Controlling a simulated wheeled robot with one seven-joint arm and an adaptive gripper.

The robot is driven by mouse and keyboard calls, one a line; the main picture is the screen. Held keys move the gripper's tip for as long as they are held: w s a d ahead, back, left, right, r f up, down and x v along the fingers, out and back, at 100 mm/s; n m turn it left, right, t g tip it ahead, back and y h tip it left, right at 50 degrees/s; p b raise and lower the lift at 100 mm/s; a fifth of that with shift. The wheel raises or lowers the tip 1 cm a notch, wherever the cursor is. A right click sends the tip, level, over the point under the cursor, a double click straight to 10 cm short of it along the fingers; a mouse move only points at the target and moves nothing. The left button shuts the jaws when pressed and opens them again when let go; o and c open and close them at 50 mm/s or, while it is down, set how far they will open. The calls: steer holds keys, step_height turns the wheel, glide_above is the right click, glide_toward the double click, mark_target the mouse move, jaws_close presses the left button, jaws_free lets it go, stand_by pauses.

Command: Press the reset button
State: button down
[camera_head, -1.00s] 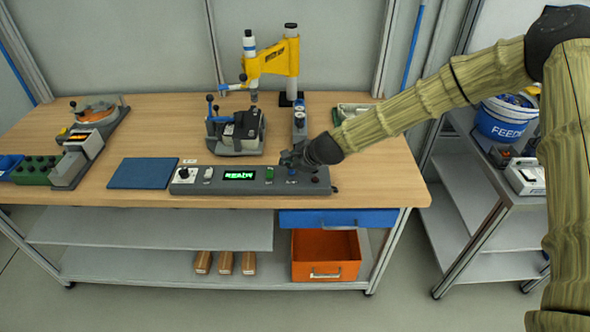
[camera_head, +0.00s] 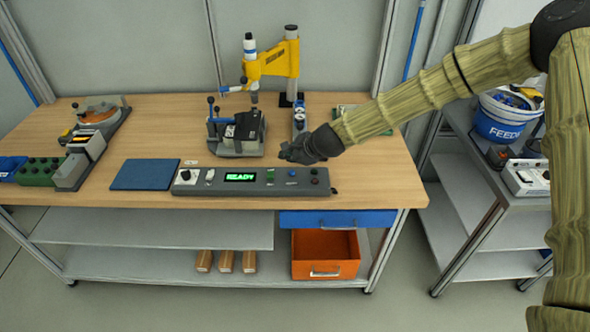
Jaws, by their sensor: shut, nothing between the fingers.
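The grey control panel (camera_head: 224,188) lies along the front edge of the wooden workbench. Its display (camera_head: 240,177) glows green and reads READY. To the right of the display are a green switch or button (camera_head: 270,174), a small blue button (camera_head: 292,172) and dark round knobs or buttons (camera_head: 314,172). The labels are too small to read, so I cannot tell which one is the reset button. My gripper (camera_head: 284,153) is shut and empty, just behind and above the panel near the blue button, apart from it.
A blue mat (camera_head: 146,174) lies left of the panel. A black clamp fixture (camera_head: 238,133) and a yellow press arm (camera_head: 272,62) stand behind. An orange bin (camera_head: 325,270) sits below the bench. A side cart holds a blue bucket (camera_head: 500,128).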

steer(key=shift+r+p, duration=0.5)
steer(key=shift+r, duration=0.55)
